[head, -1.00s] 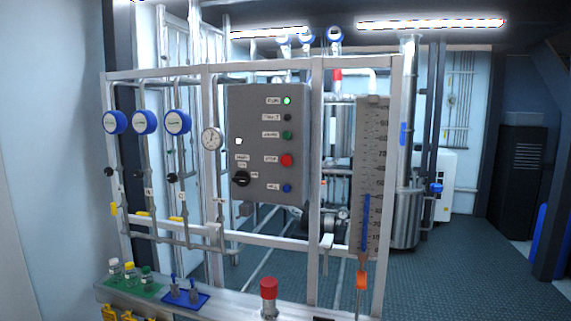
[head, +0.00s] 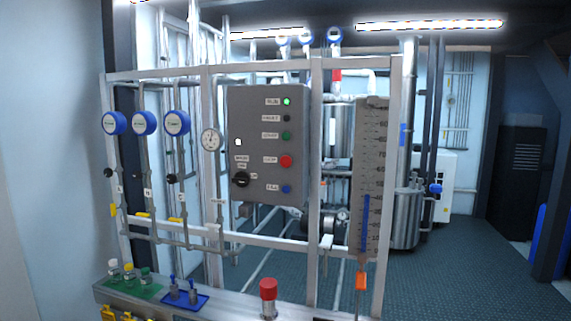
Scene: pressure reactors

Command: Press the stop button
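The red stop button (head: 286,161) sits on the right side of a grey control box (head: 257,188), with a small white label to its left. The box hangs on a metal frame in the middle of the head view. A lit green lamp (head: 287,101) marked RUN is at its top right. Below the lamp are a dark button (head: 287,118) and a green button (head: 286,135). A blue button (head: 286,189) is under the red one, and a black rotary knob (head: 241,179) is at lower left. Neither of my grippers shows.
A metal ledge (head: 228,304) along the front carries a green tray (head: 136,291) with small bottles, a blue tray (head: 184,300), and a red-capped fitting (head: 268,289). A tall scale (head: 370,180) stands right of the box. Open floor (head: 455,270) lies at right.

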